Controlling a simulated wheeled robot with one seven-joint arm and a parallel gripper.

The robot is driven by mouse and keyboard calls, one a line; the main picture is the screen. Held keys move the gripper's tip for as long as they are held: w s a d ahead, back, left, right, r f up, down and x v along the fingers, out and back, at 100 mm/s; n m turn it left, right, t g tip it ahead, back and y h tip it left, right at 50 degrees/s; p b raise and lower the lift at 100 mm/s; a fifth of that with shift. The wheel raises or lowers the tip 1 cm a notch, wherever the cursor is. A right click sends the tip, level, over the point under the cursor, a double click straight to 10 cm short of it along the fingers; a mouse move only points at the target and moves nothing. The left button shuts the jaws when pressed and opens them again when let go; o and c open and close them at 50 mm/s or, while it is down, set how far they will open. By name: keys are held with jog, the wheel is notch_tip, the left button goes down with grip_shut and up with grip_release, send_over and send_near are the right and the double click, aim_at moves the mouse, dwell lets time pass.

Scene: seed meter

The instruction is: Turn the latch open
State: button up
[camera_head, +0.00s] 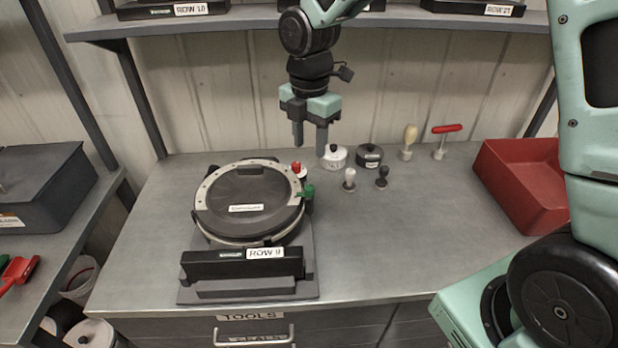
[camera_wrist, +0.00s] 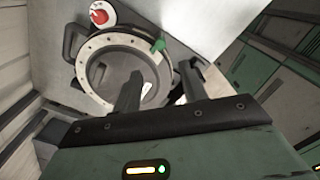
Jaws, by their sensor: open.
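The seed meter (camera_head: 249,201) is a round dark housing with a pale rim and a dark lid, standing on a grey stand on the bench. A green latch (camera_head: 308,191) sits at the right side of its rim. In the wrist view the latch (camera_wrist: 158,46) shows at the rim's upper right, beyond my fingertips. My gripper (camera_head: 310,143) is open and empty, pointing down above and behind the meter's right side. It is apart from the latch. In the wrist view my gripper's fingers (camera_wrist: 160,70) partly cover the meter (camera_wrist: 91,48).
A red knob on a white base (camera_head: 297,168) is close behind the latch. White (camera_head: 334,157) and dark (camera_head: 369,156) canisters and several small handled tools stand behind right. A red bin (camera_head: 520,185) is at the right. The bench's front middle is clear. A shelf runs above.

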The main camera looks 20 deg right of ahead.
aim_at(309, 187)
notch_tip(309, 187, down, 12)
jog(key=shift+r+p, duration=0.1)
jog(key=shift+p, duration=0.95)
grip_shut()
